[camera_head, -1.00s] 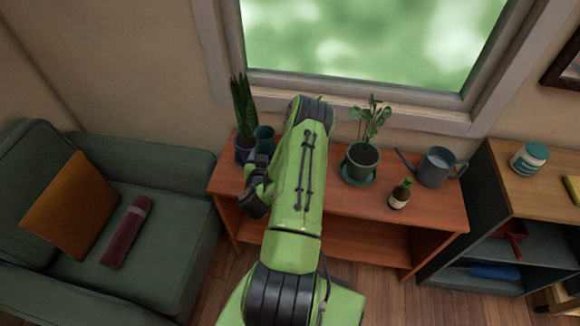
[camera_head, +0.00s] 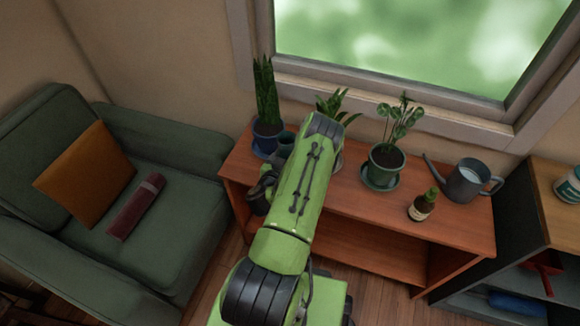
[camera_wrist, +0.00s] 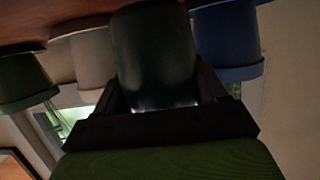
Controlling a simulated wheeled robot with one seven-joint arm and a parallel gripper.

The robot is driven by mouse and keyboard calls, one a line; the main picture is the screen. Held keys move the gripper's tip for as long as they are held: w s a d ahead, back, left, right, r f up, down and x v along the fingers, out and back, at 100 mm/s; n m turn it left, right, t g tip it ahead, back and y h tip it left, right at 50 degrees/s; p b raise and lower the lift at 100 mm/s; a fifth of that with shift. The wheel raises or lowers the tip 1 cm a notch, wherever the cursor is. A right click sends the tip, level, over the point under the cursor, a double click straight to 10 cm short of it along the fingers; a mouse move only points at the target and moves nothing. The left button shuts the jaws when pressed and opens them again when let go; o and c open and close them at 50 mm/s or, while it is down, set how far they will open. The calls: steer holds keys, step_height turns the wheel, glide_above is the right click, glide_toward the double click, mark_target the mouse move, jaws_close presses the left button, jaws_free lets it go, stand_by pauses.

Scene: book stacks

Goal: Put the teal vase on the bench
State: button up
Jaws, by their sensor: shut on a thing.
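The teal vase (camera_wrist: 153,50) is dark and rounded in the wrist view, between the two dark fingers of my gripper (camera_wrist: 160,92). My gripper is shut on it. In the head view a small part of the vase (camera_head: 286,139) shows beside the blue pot, above my gripper (camera_head: 268,172); my arm covers much of this area. I cannot tell whether the vase touches the surface below. A reddish wooden stand (camera_head: 340,212) holds several plants; I cannot tell whether it is the bench. No other bench is clear in view.
Close to the vase stand a blue pot (camera_wrist: 226,40) and a pale pot (camera_wrist: 85,60), with a green pot (camera_wrist: 22,80) farther left. A bottle (camera_head: 422,207) and a watering can (camera_head: 466,181) stand on the right. A green armchair (camera_head: 150,240) is left; a dark shelf (camera_head: 470,270) is right.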

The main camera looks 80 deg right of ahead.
steer(key=shift+f, duration=0.85)
steer(key=shift+r, duration=0.2)
steer(key=o, duration=1.5)
steer(key=shift+f, duration=0.15)
steer(key=shift+c, duration=0.2)
